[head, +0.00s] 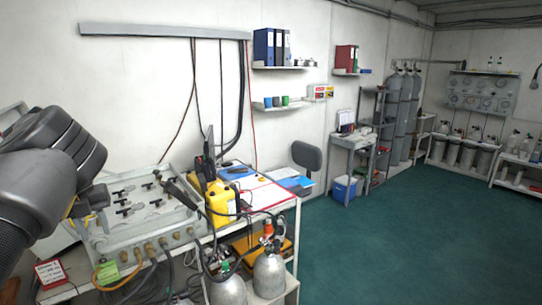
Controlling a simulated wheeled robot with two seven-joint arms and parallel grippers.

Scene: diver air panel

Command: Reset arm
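My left arm (45,165) fills the left edge, large and dark grey, close to the camera. My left gripper (93,198) seems to be at its lower end, over the left side of the air panel; its fingers cannot be made out. The air panel (150,235) is a grey box with several black valve handles on top and brass fittings along its front. Whether the gripper touches the panel cannot be told. My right gripper is not in view.
A yellow radio-like box (221,204) and a clipboard with paper (266,195) lie right of the panel. Grey cylinders (269,275) stand below the bench front. The green floor (400,240) on the right is clear.

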